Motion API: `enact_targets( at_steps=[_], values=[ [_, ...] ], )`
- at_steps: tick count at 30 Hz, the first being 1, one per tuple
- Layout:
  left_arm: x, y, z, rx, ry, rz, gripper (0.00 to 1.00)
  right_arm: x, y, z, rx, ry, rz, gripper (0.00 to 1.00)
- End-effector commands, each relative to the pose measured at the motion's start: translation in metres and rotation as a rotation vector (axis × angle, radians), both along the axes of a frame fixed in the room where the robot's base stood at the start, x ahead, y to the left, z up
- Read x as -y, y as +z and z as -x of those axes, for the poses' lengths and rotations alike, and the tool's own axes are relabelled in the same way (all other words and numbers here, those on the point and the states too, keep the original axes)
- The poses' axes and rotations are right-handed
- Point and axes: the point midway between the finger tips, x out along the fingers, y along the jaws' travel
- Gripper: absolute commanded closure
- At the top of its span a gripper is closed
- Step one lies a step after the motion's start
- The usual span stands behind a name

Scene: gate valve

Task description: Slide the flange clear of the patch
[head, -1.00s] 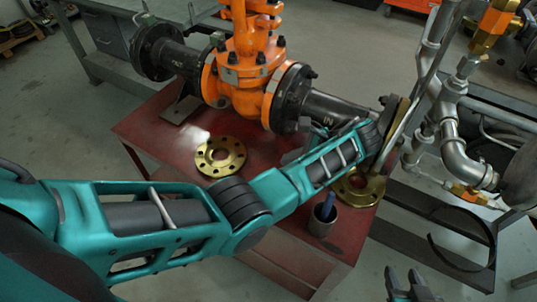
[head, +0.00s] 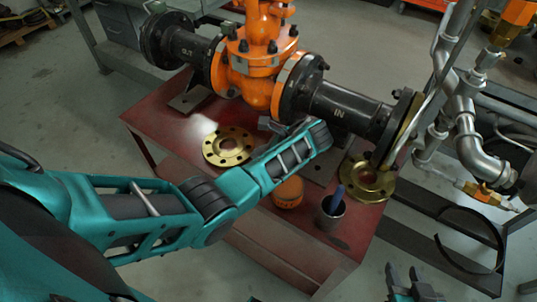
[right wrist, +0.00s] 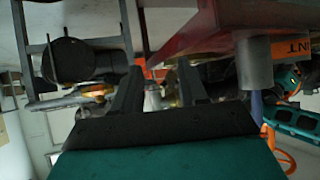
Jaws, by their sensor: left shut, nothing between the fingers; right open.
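A brass flange (head: 228,146) with bolt holes lies flat on the red table (head: 155,119), below the orange valve. A pale, bright patch (head: 204,124) shows on the tabletop at its upper-left edge; I cannot tell how far the flange overlaps it. A second brass flange (head: 376,184) lies at the table's right end. My left gripper (head: 267,123) is shut and empty, just right of the first flange and partly hidden against the valve's base; contact is unclear. My right gripper (head: 402,279) is open and empty, low and off the table; it also shows in the right wrist view (right wrist: 157,82).
The orange valve (head: 262,65) with its black pipes overhangs the table's back. Grey pipework (head: 468,130) rises at right.

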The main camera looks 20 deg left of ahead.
Motion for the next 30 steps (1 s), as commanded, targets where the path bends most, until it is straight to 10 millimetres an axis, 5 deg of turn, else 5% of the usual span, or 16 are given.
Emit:
enact_targets(
  at_steps=[11,22,30],
  values=[
    [-0.005,0.002,0.000,-0.001,0.001,-0.001,1.00,0.002,0.000,0.001,-0.008,-0.002,0.004,0.57],
    [-0.093,0.004,0.002,-0.006,0.006,-0.009,1.00,0.016,0.029,0.004,0.003,-0.021,0.029,0.57],
    [-0.117,-0.002,0.003,-0.007,0.006,-0.005,1.00,0.014,0.030,0.006,-0.003,-0.019,0.026,0.57]
  ],
)
